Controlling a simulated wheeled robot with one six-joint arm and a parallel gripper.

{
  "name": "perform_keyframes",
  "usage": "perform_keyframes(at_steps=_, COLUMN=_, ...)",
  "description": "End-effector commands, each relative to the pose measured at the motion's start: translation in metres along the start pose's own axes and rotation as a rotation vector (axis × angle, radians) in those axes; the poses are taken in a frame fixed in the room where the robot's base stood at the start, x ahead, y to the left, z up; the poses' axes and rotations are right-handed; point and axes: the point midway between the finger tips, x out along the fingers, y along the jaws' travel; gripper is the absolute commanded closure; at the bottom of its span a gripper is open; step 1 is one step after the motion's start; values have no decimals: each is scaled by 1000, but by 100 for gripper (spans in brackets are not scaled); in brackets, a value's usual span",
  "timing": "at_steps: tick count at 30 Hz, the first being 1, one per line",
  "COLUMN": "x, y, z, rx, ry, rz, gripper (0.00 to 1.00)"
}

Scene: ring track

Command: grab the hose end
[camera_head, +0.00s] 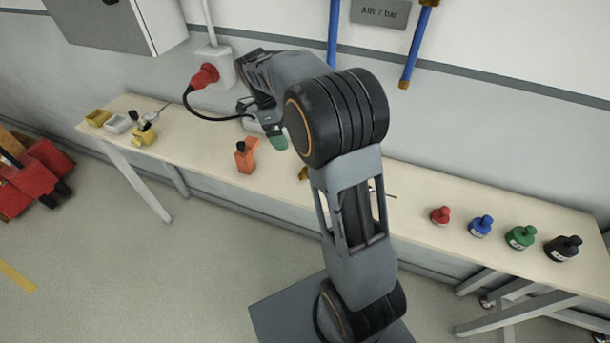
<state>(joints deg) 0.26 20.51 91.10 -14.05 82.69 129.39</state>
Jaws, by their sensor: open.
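No loose hose is clearly visible. A blue air pipe with a brass end (405,82) hangs on the wall at the upper right, beside the "AIR 7 bar" sign (380,12). A small brass-coloured piece (303,173) lies on the bench, partly hidden behind my arm; I cannot tell what it belongs to. My gripper (265,125) is open above the middle of the bench, left of my arm's big joint, with a green fingertip showing. Its other finger is unclear. It is well left of the brass pipe end, and nothing is visibly held.
The long bench (200,160) runs along the wall. An orange tool (246,156) stands close to my gripper. A red plug (204,76) with a black cable is at the wall socket. Several coloured weights (520,237) stand at right; small trays (117,123) sit at left.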

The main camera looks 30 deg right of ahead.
Motion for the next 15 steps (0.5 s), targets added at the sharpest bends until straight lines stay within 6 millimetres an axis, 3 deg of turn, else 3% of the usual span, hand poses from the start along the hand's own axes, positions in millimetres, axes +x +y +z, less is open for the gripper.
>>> perform_keyframes(at_steps=6, x=19, y=-13, z=7, rx=175, ry=45, rz=21, gripper=11)
perform_keyframes(at_steps=15, x=71, y=-13, z=4, rx=197, ry=51, rz=24, gripper=11)
